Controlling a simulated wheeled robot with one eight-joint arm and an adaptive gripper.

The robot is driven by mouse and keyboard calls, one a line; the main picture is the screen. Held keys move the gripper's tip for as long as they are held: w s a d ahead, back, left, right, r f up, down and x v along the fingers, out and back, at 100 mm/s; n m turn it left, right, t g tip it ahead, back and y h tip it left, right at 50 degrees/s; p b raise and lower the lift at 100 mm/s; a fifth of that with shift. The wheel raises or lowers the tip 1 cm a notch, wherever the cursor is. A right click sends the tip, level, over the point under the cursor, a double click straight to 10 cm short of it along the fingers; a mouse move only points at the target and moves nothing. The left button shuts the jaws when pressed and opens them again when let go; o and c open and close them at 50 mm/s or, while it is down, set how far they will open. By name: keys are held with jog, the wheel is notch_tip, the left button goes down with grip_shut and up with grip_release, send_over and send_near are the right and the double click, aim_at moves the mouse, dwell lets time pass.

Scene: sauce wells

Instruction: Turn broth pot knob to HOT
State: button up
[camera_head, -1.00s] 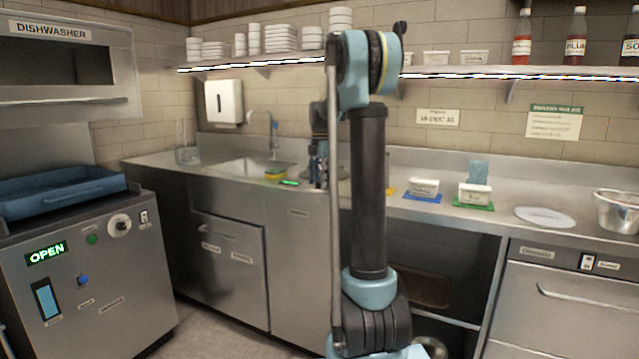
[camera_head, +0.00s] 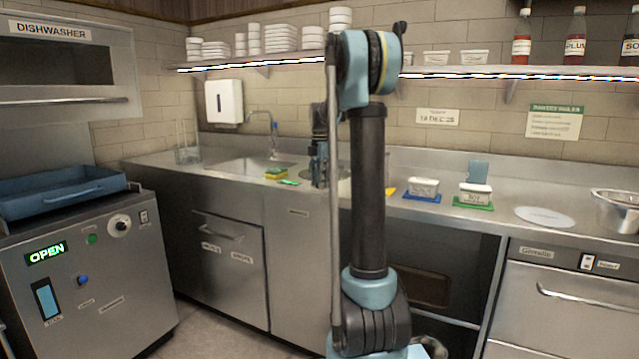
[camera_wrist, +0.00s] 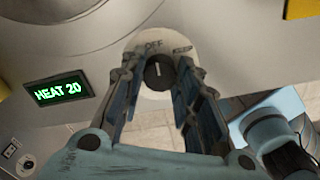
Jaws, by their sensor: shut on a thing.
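In the wrist view a dark round knob (camera_wrist: 158,72) with a short white mark sits on a pale dial plate (camera_wrist: 157,94). The mark points up, close to the word OFF. In the head view my gripper (camera_head: 319,168) is at the counter, partly behind my arm, and the knob is hidden.
A yellow-green sponge (camera_head: 277,173) lies by the sink (camera_head: 245,165). White tubs stand on a blue mat (camera_head: 422,198) and a green mat (camera_head: 474,203) to the right. A white disc (camera_head: 545,217) and a metal bowl (camera_head: 617,211) are farther right. A shelf runs above the counter.

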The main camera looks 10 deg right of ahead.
jog(key=m, duration=0.3)
jog(key=shift+m, duration=0.3)
jog(key=m, duration=0.4)
jog(key=shift+w+m, duration=0.1)
jog(key=shift+m, duration=0.2)
jog(key=m, duration=0.4)
jog(key=shift+m, duration=0.3)
jog(key=m, duration=1.3)
jog(key=shift+m, duration=0.3)
jog(key=m, duration=0.8)
jog(key=shift+m, duration=0.3)
jog(key=shift+a, duration=0.1)
